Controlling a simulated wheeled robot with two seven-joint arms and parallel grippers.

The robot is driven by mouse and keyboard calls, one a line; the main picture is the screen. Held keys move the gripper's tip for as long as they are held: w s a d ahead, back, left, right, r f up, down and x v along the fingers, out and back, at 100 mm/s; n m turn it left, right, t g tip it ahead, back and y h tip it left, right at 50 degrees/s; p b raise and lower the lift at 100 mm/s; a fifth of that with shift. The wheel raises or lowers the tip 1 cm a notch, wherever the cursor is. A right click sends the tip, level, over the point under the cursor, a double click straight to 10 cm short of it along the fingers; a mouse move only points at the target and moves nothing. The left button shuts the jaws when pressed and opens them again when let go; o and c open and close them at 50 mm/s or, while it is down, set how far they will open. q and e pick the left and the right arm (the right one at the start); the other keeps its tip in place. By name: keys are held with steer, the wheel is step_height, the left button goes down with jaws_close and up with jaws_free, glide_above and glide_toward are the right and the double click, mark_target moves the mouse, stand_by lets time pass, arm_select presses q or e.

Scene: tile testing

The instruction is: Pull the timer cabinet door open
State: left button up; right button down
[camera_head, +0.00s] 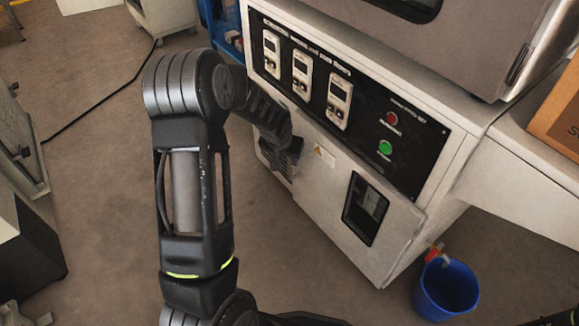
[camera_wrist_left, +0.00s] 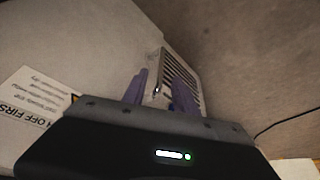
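The timer cabinet (camera_head: 468,128) is a light grey unit with a black panel (camera_head: 385,115) carrying three timers, a red button and a green button. Its pale door (camera_head: 322,190) is below the panel, with a yellow warning label and a dark window (camera_head: 368,208). I cannot tell whether the door is fully closed. My left gripper (camera_head: 282,160) is at the door's left side, partly hidden by my own arm. In the left wrist view its purple fingers (camera_wrist_left: 160,92) are apart, with a pale slatted part (camera_wrist_left: 182,75) showing between and beyond them; contact is unclear.
A blue bucket (camera_head: 446,290) stands on the floor by the cabinet's right side. A cardboard box (camera_head: 560,112) sits on the surface at right. A black cable (camera_head: 95,103) crosses the floor at left. The floor before the door is clear.

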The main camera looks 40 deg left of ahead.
mark_target(289, 164)
arm_select(q)
steer(key=b+x, duration=0.2)
steer(key=x, duration=0.4)
steer(key=shift+f, duration=0.2)
steer(key=shift+w+f+b, duration=0.3)
steer(key=shift+f, duration=0.1)
jaws_close()
stand_by(0.9)
